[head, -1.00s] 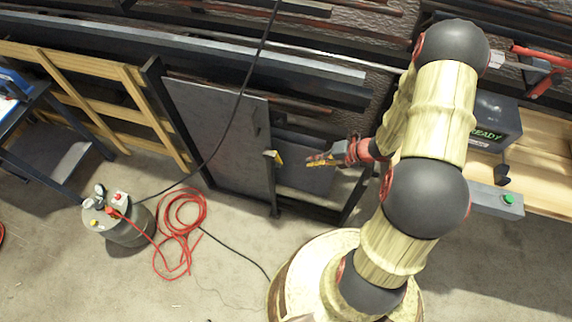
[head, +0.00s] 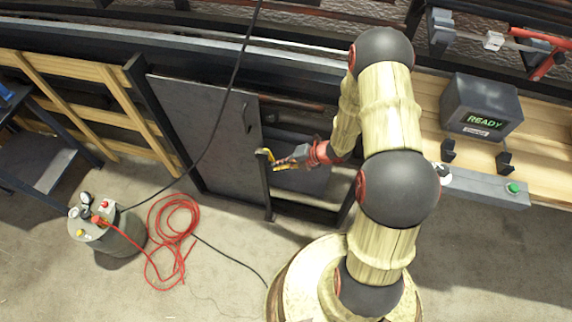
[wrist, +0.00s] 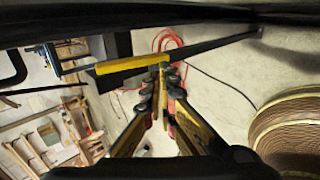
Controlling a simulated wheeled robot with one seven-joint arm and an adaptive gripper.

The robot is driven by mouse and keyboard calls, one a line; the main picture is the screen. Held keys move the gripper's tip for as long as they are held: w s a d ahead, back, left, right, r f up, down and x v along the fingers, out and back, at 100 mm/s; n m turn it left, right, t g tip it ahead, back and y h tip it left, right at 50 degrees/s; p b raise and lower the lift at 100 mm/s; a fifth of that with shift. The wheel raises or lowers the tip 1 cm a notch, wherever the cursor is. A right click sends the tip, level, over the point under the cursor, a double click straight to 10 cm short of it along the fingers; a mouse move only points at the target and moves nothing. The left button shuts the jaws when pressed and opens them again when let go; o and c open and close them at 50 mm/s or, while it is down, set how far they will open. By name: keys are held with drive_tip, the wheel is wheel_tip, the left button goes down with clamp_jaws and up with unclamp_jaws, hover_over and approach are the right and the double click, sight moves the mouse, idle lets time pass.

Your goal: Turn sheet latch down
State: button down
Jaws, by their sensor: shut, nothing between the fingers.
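The sheet latch (head: 264,153) is a small yellow-ended lever at the top of a dark post, beside the right edge of a grey sheet panel (head: 195,125). In the wrist view the latch (wrist: 120,66) is a yellow bar running left of my fingertips. My gripper (head: 277,163), with red and yellow parts, is close to the latch on its right in the head view. In the wrist view the fingers of my gripper (wrist: 163,72) are together and empty, with tips by the bar's right end. I cannot tell whether they touch it.
A grey canister (head: 115,235) and coiled red hose (head: 172,228) lie on the floor at left. A black cable (head: 215,120) hangs across the sheet panel. A box reading READY (head: 482,105) stands on the wooden bench at right.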

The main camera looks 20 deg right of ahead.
drive_tip(key=shift+a+f, duration=0.1)
drive_tip(key=shift+f, duration=0.05)
drive_tip(key=shift+w+a+f+t+y, duration=0.5)
drive_tip(key=shift+a+f+t+y, duration=0.15)
drive_tip(key=shift+y, duration=0.35)
drive_tip(key=shift+d, duration=0.1)
drive_tip(key=shift+r, duration=0.15)
drive_tip(key=shift+r+p, duration=0.7)
drive_tip(key=v, duration=0.7)
drive_tip(key=shift+d, duration=0.15)
drive_tip(key=shift+s, duration=0.15)
